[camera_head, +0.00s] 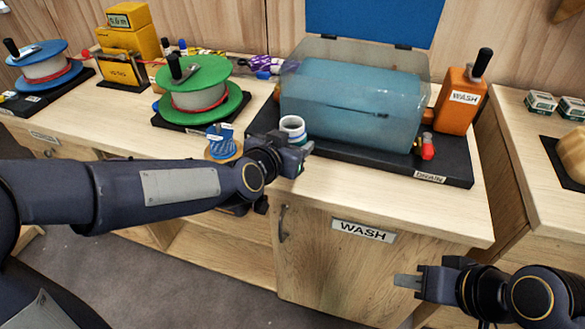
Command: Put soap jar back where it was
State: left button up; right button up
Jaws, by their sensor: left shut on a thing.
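A small white jar (292,126) with an open-looking round top and a dark band, which I take for the soap jar, stands upright at the left front of the black wash tray (345,150). My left gripper (296,150) reaches in from the left and is shut on the jar's lower part, which it hides. I cannot tell whether the jar's base touches the tray or the bench. My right gripper (408,282) hangs empty in front of the cabinet, low at the right; its finger gap is not clear.
A small blue spool (221,140) stands near my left forearm. A green reel (195,90) is behind. The front bench strip (390,190) is clear.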

pick_arm(q)
jog(key=w+f+b, duration=0.1)
jog(key=w+f, duration=0.1)
jog(key=shift+w+f, duration=0.1)
jog(key=shift+f, duration=0.25)
jog(key=shift+w+f+b, duration=0.15)
jog(key=shift+f+b, duration=0.35)
jog(key=shift+f, duration=1.05)
jog(key=shift+f, duration=0.2)
jog(key=o, duration=1.1)
jog(key=shift+c, duration=0.2)
